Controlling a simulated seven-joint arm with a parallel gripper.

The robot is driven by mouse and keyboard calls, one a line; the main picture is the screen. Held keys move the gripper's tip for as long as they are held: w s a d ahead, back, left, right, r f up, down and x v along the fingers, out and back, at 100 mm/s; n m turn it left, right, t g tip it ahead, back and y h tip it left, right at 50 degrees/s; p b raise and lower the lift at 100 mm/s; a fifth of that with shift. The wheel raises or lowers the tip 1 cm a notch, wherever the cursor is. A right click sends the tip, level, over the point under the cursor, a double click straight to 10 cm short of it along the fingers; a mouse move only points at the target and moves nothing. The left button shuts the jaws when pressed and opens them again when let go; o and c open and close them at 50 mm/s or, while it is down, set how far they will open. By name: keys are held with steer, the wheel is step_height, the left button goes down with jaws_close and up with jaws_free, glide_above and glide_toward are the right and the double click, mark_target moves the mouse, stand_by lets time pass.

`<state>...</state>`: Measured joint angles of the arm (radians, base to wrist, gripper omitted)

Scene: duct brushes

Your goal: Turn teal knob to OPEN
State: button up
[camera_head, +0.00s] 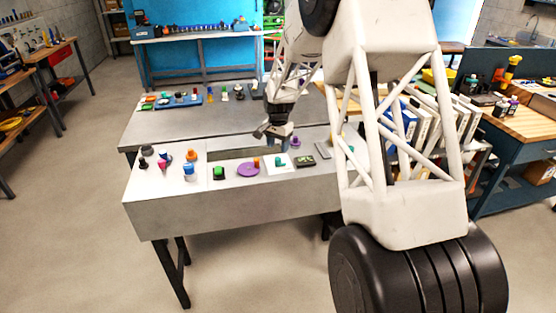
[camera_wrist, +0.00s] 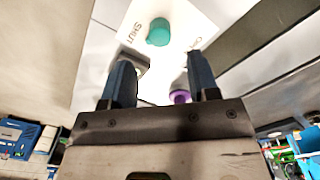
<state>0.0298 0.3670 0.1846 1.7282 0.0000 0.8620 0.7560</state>
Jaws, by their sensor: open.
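The teal knob (camera_wrist: 160,32) is a round knob on a white plate (camera_wrist: 128,58) in the wrist view, beyond my fingertips. The label SHUT reads on the plate's left; the label on the right is only partly legible. Which way the knob points is not clear. In the head view the knob (camera_head: 280,161) stands on the grey bench panel. My gripper (camera_wrist: 161,75) is open, with its two blue-grey fingers apart and nothing held between them. In the head view my gripper (camera_head: 277,135) is above and behind the knob, apart from it.
A purple knob (camera_head: 295,141) is close behind the plate. A purple disc (camera_head: 248,170) and a green switch (camera_head: 219,172) lie left, and a dark box with green (camera_head: 305,160) lies right. Several coloured pieces stand at the panel's left end. A long recess (camera_head: 232,154) runs behind.

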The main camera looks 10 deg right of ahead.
mark_target(278, 158)
steer(key=shift+f, duration=3.4)
steer(key=c, duration=0.9)
